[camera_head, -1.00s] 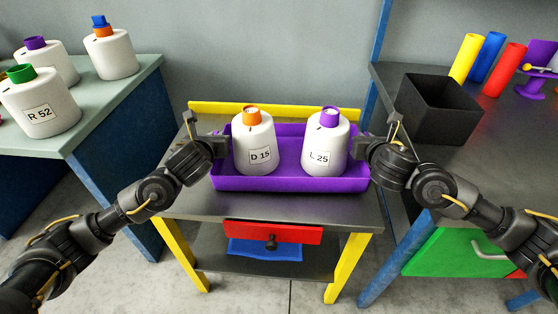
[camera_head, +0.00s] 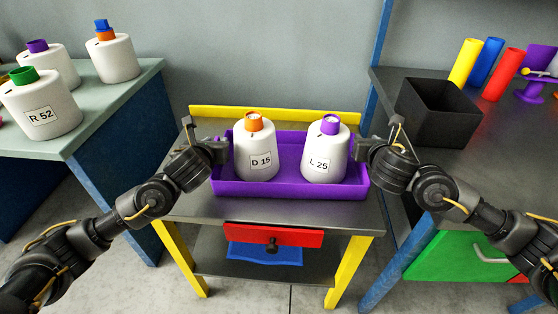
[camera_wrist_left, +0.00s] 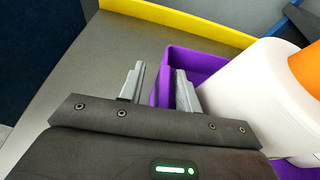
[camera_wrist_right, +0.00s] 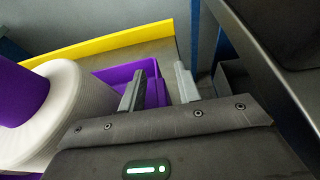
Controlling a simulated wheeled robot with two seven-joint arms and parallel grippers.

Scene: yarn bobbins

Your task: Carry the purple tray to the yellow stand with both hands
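The purple tray (camera_head: 290,189) sits on the grey top of the yellow stand (camera_head: 195,206), in front of its yellow back rail. Two white bobbins stand upright in the tray: D 15 (camera_head: 256,160) with an orange top and L 25 (camera_head: 325,162) with a purple top. My left gripper (camera_head: 222,150) is at the tray's left end; in the left wrist view its fingers (camera_wrist_left: 158,88) are apart, on either side of the tray wall. My right gripper (camera_head: 362,150) is at the right end; in the right wrist view its fingers (camera_wrist_right: 158,87) also stand apart around the wall.
A green-topped table (camera_head: 120,110) with several bobbins is at the left. At the right, a dark workbench (camera_head: 480,185) holds a black bin (camera_head: 440,110) and coloured tubes (camera_head: 487,62). A red drawer (camera_head: 272,234) is under the stand's top.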

